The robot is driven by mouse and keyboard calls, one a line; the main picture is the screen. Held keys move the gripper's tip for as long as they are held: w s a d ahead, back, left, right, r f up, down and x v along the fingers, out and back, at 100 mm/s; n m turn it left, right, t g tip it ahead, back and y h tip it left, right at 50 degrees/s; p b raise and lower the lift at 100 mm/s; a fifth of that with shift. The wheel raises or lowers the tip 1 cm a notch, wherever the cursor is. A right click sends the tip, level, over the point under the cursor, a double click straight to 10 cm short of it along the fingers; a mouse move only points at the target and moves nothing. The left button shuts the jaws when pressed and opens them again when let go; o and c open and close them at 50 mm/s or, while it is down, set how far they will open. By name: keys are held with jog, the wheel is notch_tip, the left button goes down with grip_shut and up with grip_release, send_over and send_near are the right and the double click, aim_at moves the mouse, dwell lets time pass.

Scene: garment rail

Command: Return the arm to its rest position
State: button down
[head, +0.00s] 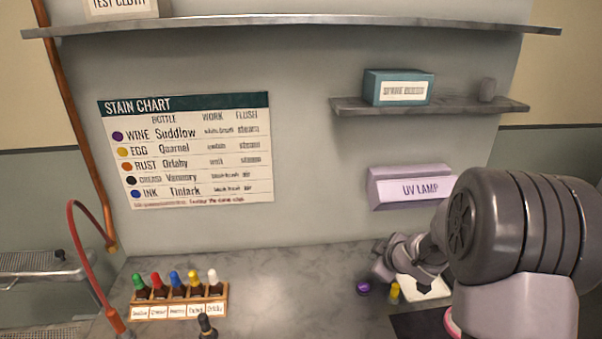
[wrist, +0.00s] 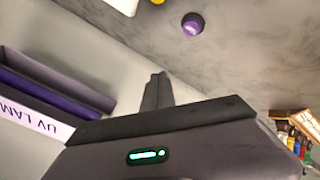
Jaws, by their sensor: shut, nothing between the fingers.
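My gripper (wrist: 158,78) shows in the wrist view with its dark fingers together and nothing between them. In the head view my arm comes in from the right. Its thick grey links cover the right part of the counter (head: 290,265). The wrist end is above the counter below the UV lamp (head: 412,188); the fingertips are hard to make out there. A purple-topped item (head: 363,287) and a yellow-topped item (head: 395,292) stand just below it, beside a white pad (head: 428,288) partly hidden by my arm. The purple item also shows in the wrist view (wrist: 192,24), apart from the fingers.
A wooden rack (head: 180,305) of several colour-capped bottles stands at the counter's left, near a dark-topped bottle (head: 207,326) and a red hose (head: 85,235). A shelf (head: 450,105) holds a teal box (head: 399,87). The middle counter is clear. A stain chart (head: 186,150) hangs behind.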

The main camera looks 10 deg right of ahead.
jog(key=s+a+r+m+h, duration=0.3)
jog(key=s+r+m, duration=0.4)
jog(key=s+r, duration=0.45)
jog(key=s+a+r+m+g+y, duration=0.1)
jog(key=s+a+m+y, duration=0.1)
jog(key=s+a, duration=0.5)
jog(key=s+a+r+m+g+y+b, duration=0.1)
jog(key=s+a+m, duration=0.3)
jog(key=s, duration=1.1)
jog(key=a+g+y, duration=0.1)
jog(key=a, duration=0.2)
jog(key=shift+s+a+r+m+y+b, duration=0.15)
jog(key=shift+a+r+m+y+b, duration=0.15)
jog(key=shift+a+m+y, duration=0.1)
jog(key=shift+d, duration=0.1)
